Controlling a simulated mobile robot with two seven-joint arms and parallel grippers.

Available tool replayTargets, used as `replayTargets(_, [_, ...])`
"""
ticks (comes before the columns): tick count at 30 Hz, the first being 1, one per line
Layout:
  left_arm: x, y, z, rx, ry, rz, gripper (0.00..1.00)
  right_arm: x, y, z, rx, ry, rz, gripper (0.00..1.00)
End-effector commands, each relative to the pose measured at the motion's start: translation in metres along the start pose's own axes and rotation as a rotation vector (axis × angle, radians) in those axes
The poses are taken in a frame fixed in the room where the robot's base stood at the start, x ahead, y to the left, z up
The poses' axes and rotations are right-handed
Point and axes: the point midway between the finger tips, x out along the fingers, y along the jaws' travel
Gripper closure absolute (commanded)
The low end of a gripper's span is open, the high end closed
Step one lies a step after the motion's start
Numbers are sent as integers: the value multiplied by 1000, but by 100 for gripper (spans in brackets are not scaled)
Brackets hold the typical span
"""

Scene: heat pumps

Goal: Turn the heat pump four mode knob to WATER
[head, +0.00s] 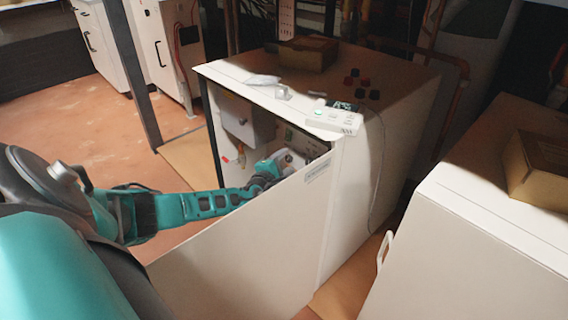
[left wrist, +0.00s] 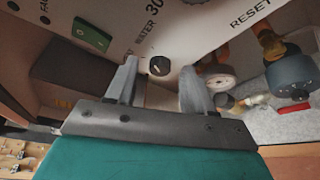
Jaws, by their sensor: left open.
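The heat pump (head: 245,235) is a white cabinet with its front open. A small black round knob (left wrist: 159,67) sits on its white panel in the left wrist view. The printed words WATER and 30 are beside and above it, and RESET is farther right. Which way the knob points is too small to tell. My left gripper (left wrist: 159,76) is open, one finger on each side of the knob in the picture; I cannot tell whether they touch it. In the head view my left gripper (head: 268,174) reaches inside the cabinet; the knob is hidden there. My right gripper is not in view.
Valves and a dark gauge-like part (left wrist: 290,77) are right of the knob. A green block (left wrist: 91,35) is on the panel at left. A cardboard box (head: 308,53) and several small red and black parts lie on the cabinet top. Another white cabinet (head: 470,250) stands right.

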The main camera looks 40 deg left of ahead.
Motion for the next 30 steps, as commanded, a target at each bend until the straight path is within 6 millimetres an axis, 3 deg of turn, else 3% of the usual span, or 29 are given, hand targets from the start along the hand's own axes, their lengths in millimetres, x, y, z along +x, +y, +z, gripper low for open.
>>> replayTargets(8, [-7,2,1,0,-1,0,47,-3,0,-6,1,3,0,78])
replayTargets(24, [-107,2,1,0,0,-4,47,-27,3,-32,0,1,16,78])
replayTargets(30, [-126,1,0,0,0,-1,47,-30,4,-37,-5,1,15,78])
